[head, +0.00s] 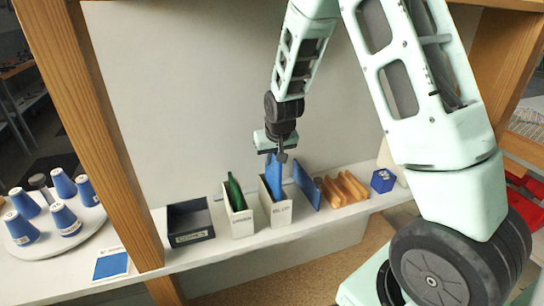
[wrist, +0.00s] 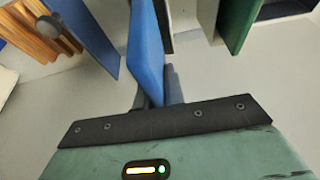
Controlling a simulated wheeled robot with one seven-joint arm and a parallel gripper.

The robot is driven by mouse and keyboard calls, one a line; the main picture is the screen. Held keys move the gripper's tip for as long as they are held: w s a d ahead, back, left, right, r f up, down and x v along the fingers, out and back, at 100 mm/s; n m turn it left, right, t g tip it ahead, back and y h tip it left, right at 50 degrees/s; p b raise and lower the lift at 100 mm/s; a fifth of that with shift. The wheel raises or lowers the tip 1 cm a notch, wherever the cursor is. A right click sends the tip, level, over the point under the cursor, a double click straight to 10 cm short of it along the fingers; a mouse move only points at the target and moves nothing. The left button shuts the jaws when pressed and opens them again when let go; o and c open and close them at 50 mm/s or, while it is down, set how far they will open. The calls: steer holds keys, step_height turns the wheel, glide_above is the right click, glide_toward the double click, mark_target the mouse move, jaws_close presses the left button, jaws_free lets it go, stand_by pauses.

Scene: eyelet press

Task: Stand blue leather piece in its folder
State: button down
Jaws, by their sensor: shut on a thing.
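The blue leather piece (head: 273,173) hangs upright from my gripper (head: 279,156) in the head view. Its lower end overlaps the opening of the white folder (head: 281,214) with a blue-lettered label; how deep it reaches inside is hard to tell. In the wrist view, the blue piece (wrist: 146,50) stands between the fingertips (wrist: 155,92), which are shut on its edge. A second blue panel (head: 306,186) leans just right of the folder, and it also shows in the wrist view (wrist: 82,30).
Left of the folder stands a white folder (head: 240,224) holding a green piece (head: 236,193), then a dark tray (head: 191,236). A wooden rack (head: 344,191) and blue cube (head: 383,181) stand right. Blue cones (head: 65,220) and a blue card (head: 111,266) are far left.

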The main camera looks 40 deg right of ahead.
mark_target(272, 173)
steer(key=shift+f+b, duration=2.2)
steer(key=shift+f, duration=0.8)
steer(key=c, duration=1.4)
jaws_free()
steer(key=b+v, duration=0.1)
steer(key=v, duration=1.6)
steer(key=shift+s+r, duration=0.15)
